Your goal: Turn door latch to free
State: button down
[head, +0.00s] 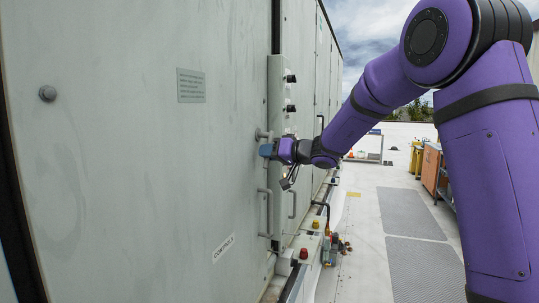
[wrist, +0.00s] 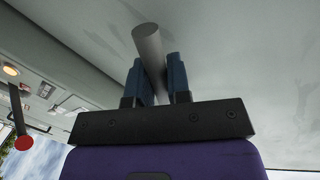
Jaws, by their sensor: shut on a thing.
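A grey door latch (head: 261,133) sticks out from the pale green cabinet door (head: 130,180), near the door's right edge in the head view. In the wrist view its round grey bar (wrist: 148,45) stands between the two blue fingers of my gripper (wrist: 160,78). My gripper (head: 266,150) is shut on this bar in front of the door. In the head view, the gripper covers the lower part of the latch. The latch's inner end is hidden, so its free or locked state cannot be told.
Grey pull handles (head: 265,212) stand just below the gripper. A post with black knobs (head: 290,78) rises beside the door edge. Red and yellow fittings (head: 304,253) and pipes lie low at the right. Open roof with grey mats (head: 411,213) extends to the right.

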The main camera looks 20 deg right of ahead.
aim_at(250, 139)
jog(key=m, duration=0.1)
jog(key=s+r+m, duration=0.1)
jog(key=m, duration=0.1)
jog(key=shift+s+a+r+g, duration=0.1)
jog(key=shift+a+g, duration=0.2)
jog(key=shift+a, duration=0.1)
jog(key=m, duration=0.1)
jog(key=r+m+g, duration=0.1)
jog(key=shift+s+a+m, duration=0.2)
jog(key=shift+s+m, duration=0.1)
jog(key=m, duration=0.1)
jog(key=r+m, duration=0.1)
jog(key=shift+s+a+r+m+g+y, duration=0.2)
jog(key=shift+r+m+g+y, duration=0.1)
jog(key=shift+y, duration=0.1)
jog(key=shift+r+m+g, duration=0.3)
jog(key=shift+r+m, duration=0.25)
jog(key=shift+m, duration=0.55)
jog(key=shift+r, duration=0.1)
jog(key=c, duration=1.1)
grip_release()
